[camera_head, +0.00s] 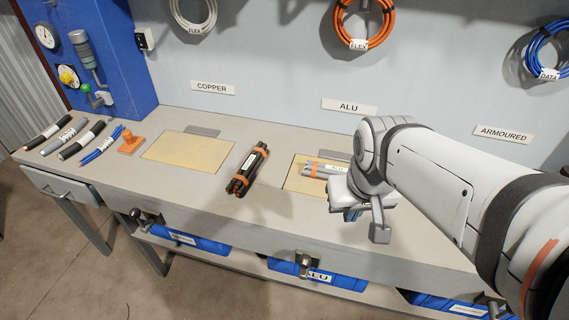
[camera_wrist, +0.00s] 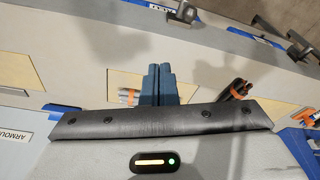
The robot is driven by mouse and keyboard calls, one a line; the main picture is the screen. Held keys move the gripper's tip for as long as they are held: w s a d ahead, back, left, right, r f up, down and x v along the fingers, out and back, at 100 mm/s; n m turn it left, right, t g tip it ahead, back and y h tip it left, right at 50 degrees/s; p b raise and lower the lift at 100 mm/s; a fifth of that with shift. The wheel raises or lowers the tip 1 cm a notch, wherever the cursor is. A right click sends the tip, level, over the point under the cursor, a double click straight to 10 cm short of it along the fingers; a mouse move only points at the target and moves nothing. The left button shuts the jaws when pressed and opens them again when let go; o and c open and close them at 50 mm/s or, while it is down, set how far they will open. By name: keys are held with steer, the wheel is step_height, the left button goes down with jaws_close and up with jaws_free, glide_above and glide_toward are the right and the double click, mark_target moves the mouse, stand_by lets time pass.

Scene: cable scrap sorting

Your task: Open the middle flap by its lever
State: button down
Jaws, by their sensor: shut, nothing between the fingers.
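The middle flap (camera_head: 297,180) is a yellow panel in the grey bench top below the ALU sign. A grey cable bundle with orange ties (camera_head: 322,168) lies on it. The flap (camera_wrist: 117,82) also shows in the wrist view, partly hidden by my fingers. Its lever (camera_head: 305,262) is a dark handle on the bench front, above a blue ALU bin. My gripper (camera_head: 352,214) is over the right side of the middle flap, behind and to the right of the lever, apart from it. Its blue fingers (camera_wrist: 160,70) are together and empty.
A black bundle with orange ties (camera_head: 247,171) lies between the copper flap (camera_head: 188,152) and the middle flap. Several cables (camera_head: 75,138) and an orange stamp-like object (camera_head: 131,143) lie at the left. Another lever (camera_head: 146,217) juts out on the left front.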

mark_target(305, 264)
steer(key=w+a+f+n+g+h+b, duration=0.2)
steer(key=w+a+f+n, duration=0.2)
steer(key=a, duration=0.5)
steer(key=w+a+f+n+g+h+b, duration=0.2)
steer(key=w+a+f+n+b, duration=0.1)
steer(key=w+a+f+n, duration=0.2)
steer(key=a+f+n, duration=0.2)
steer(key=a+f, duration=0.2)
steer(key=f, duration=0.2)
steer(key=shift+w+n+g+b, duration=0.2)
steer(key=shift+n+g+b, duration=0.1)
steer(key=shift+n+g, duration=0.1)
steer(key=shift+f, duration=0.1)
steer(key=s+d+f+b, duration=0.1)
steer(key=s+d+f, duration=0.3)
steer(key=d+f, duration=0.3)
steer(key=shift+d+f, duration=0.15)
steer(key=shift+f, duration=0.4)
